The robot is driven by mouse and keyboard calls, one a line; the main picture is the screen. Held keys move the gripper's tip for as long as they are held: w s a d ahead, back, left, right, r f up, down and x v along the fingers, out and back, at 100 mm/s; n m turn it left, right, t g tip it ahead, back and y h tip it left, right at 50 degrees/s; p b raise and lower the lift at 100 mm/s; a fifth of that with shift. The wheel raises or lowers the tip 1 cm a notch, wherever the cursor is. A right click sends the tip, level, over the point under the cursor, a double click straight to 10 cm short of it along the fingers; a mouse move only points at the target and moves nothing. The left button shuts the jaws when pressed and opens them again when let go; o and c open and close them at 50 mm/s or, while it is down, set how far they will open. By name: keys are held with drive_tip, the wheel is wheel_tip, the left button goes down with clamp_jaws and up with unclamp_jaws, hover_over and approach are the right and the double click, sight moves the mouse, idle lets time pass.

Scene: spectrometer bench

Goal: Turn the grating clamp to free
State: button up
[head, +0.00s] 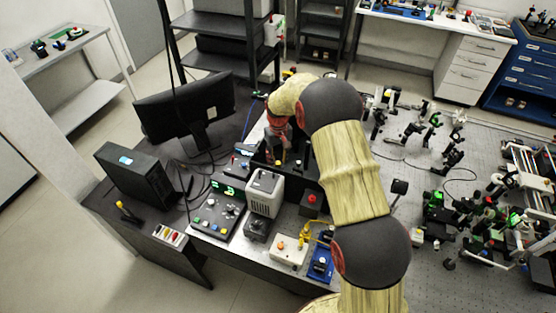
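My arm reaches up from the bottom of the head view, arches over the dark bench, and bends down at its far end. The end of my arm, with my gripper (279,146), points down among dark parts behind the white-topped instrument (264,190). The fingers are too small and dark to tell whether they are open or shut, or whether they touch anything. I cannot make out the grating clamp; it is either hidden by my arm or too small to tell.
A control panel with green digits (217,210), a red-knobbed box (312,204), a white box (288,250) and a blue device (320,264) crowd the bench. A monitor (185,108) and black case (145,174) stand left. Optics cover the perforated table (425,180) at right.

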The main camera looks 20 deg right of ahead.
sight(278, 162)
wheel_tip(278, 162, up, 12)
idle(0.5)
idle(0.3)
drive_tip(key=s+r+m+t+b, duration=0.2)
drive_tip(key=s+t+b, duration=0.3)
drive_tip(key=s+b, duration=1.2)
drive_tip(key=s, duration=2.4)
drive_tip(key=shift+t, duration=0.3)
